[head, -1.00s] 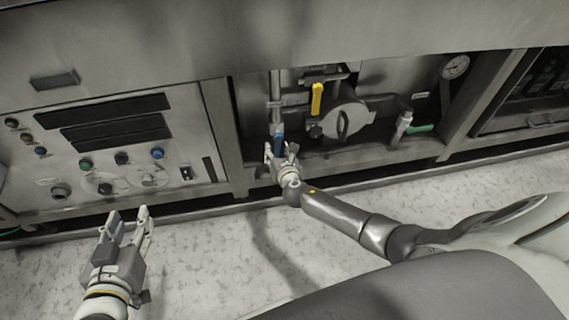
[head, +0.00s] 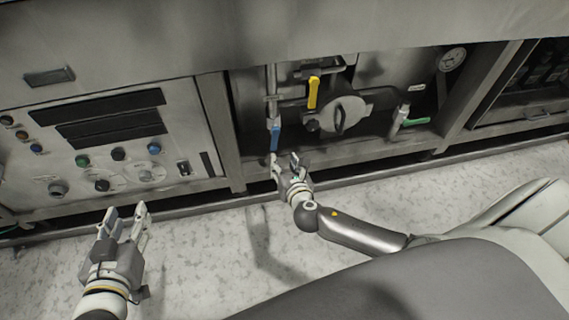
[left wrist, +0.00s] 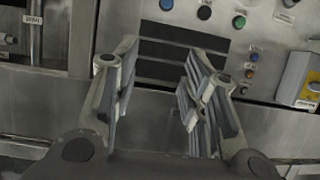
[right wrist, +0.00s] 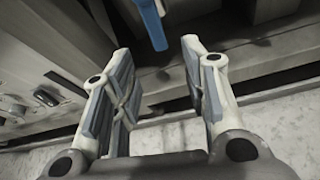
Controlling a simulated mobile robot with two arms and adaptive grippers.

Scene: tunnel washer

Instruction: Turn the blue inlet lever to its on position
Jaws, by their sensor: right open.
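The blue inlet lever (head: 275,139) hangs downward on a vertical pipe at the left of the open bay in the head view. In the right wrist view the blue lever (right wrist: 151,24) shows at the top, beyond the fingertips. My right gripper (head: 287,158) is open just below the lever, apart from it; its spread fingers (right wrist: 160,55) hold nothing. My left gripper (head: 126,212) is open and empty over the floor at the left, in front of the control panel. Its spread fingers also show in the left wrist view (left wrist: 160,65).
A yellow lever (head: 313,92) and a round cover (head: 345,113) are right of the blue lever. A green-handled valve (head: 414,122) and a gauge (head: 453,59) are further right. The control panel (head: 110,150) is at left. A frame rail (head: 350,160) runs below the bay.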

